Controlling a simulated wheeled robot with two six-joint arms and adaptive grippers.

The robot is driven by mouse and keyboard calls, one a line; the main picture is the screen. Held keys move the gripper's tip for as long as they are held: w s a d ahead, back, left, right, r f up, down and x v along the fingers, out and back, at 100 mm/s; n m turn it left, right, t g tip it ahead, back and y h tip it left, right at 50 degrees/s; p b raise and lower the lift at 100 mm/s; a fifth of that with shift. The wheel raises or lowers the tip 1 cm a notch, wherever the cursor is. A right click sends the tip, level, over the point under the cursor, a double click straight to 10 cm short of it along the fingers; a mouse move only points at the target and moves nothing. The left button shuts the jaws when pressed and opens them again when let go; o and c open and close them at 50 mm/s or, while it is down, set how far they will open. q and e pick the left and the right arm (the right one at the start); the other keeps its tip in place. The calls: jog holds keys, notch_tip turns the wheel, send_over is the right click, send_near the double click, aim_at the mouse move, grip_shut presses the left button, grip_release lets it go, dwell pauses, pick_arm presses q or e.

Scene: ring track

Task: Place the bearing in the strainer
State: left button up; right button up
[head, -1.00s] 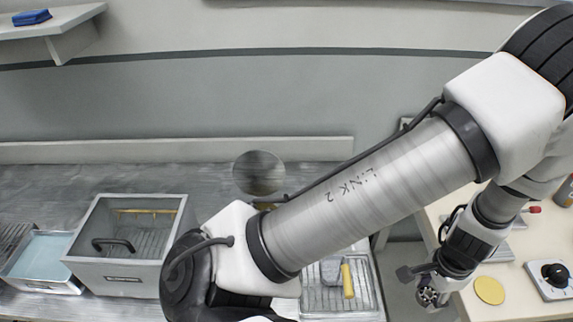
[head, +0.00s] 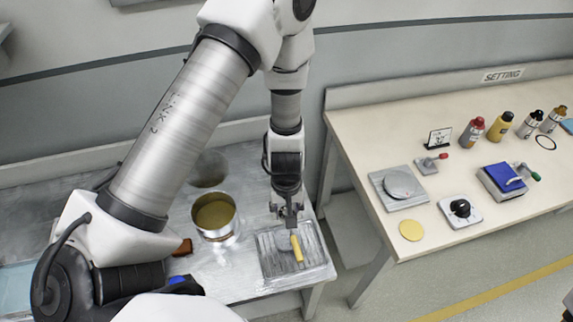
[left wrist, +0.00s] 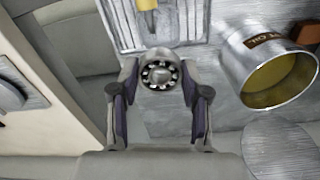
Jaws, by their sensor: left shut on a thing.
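My left gripper (head: 288,212) is shut on the bearing, a small ring with balls (left wrist: 160,73), held between its fingertips in the left wrist view. In the head view it is above the back edge of a ribbed metal tray (head: 318,262). A tool with a yellow handle (head: 296,248) and a grey head lies on the tray; I cannot tell whether it is the strainer. Left of the tray stands a shiny metal pot (head: 215,232) of golden oil, also in the left wrist view (left wrist: 245,65). My right gripper is not in view.
A grey round disc (head: 208,169) is behind the pot. A brown block (head: 183,247) is left of it. Across a gap on the right, a pale table (head: 360,150) carries bottles, a round plate on a base (head: 403,184) and a yellow disc (head: 411,230).

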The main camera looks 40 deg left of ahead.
pick_arm(q)
notch_tip(320, 180, down, 11)
jog(key=b, duration=0.6)
jog(key=shift+w, duration=0.2)
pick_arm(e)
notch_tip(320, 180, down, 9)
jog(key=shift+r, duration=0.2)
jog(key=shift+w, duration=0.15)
pick_arm(q)
jog(key=shift+s+d+f+b, duration=0.15)
jog(key=shift+f+b, duration=0.45)
jog(key=shift+b, duration=0.1)
jog(key=shift+r, duration=0.1)
jog(key=o, duration=1.3)
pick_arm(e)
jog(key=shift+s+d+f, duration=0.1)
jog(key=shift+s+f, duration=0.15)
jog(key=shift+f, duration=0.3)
pick_arm(q)
jog(key=shift+o, duration=0.2)
